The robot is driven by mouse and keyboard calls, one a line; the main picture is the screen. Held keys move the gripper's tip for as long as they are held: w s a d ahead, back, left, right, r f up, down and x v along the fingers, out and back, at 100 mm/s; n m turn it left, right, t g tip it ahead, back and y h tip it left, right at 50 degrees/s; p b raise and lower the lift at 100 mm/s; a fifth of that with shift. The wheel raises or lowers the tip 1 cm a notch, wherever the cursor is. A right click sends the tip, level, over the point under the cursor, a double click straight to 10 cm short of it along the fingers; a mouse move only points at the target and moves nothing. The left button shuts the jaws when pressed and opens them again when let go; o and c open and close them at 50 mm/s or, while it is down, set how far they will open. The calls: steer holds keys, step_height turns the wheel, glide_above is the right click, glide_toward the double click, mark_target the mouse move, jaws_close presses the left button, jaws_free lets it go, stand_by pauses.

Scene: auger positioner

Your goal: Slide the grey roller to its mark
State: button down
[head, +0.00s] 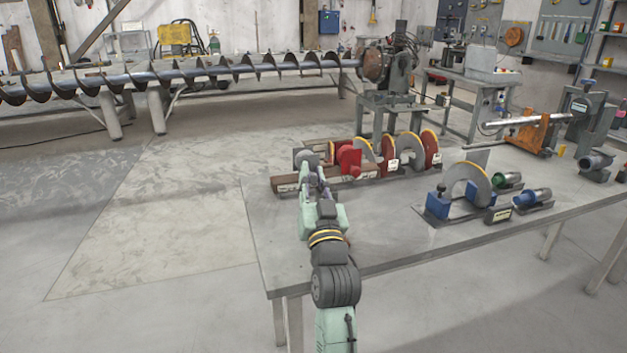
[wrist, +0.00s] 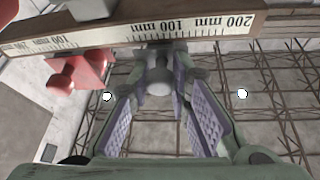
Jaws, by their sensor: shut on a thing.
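The grey roller (head: 306,157) shows in the head view as a grey disc at the left end of a brown rail (head: 285,185). My gripper (head: 314,182) reaches it from the front. In the wrist view, my two purple-padded fingers close in on a grey rounded piece (wrist: 159,88), which looks like part of the roller. The brown rail's printed scale (wrist: 200,25) runs across the top, with readable 100 mm and 200 mm labels. A red piece (wrist: 80,72) with knobs sits beside the rail, left of my fingers. I cannot make out the mark itself.
Several red and grey discs with yellow rims (head: 410,147) stand along the rail to the right. A disc between blue blocks (head: 438,205) and two cylinders lie farther right on the grey table (head: 375,240). The table's front left is clear.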

steer(key=c, duration=1.5)
jaws_free()
steer(key=shift+o, duration=0.2)
steer(key=v, duration=1.2)
steer(key=shift+f, duration=0.1)
